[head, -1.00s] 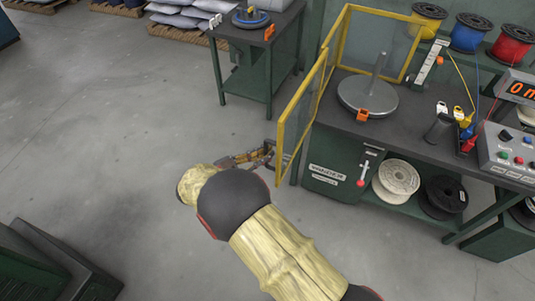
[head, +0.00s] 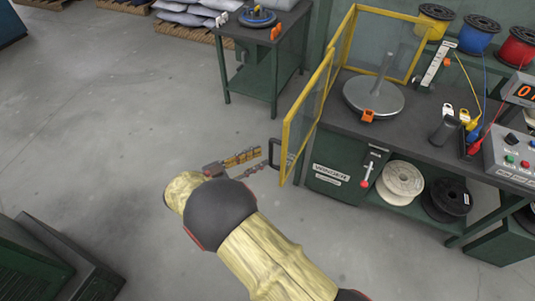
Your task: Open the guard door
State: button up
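The guard door (head: 305,103) is a clear panel in a yellow frame, on the left side of the bench. It stands swung out past the bench's front edge. A dark handle (head: 272,153) sits on the door's outer face, near its free edge. My gripper (head: 263,159) is to the left of the handle, with its two fingers spread and nothing seen between them. The fingertips look just short of the handle; exact contact is hard to tell.
The bench (head: 415,130) carries a round grey turntable (head: 373,94) and a control box (head: 515,155). Spools (head: 403,180) sit on its lower shelf. A small side table (head: 262,60) stands behind, left. Dark green cabinets (head: 50,265) stand lower left. The floor between is clear.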

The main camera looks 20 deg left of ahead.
jog(key=v, duration=0.6)
jog(key=shift+s+a, duration=0.25)
jog(key=shift+s, duration=0.1)
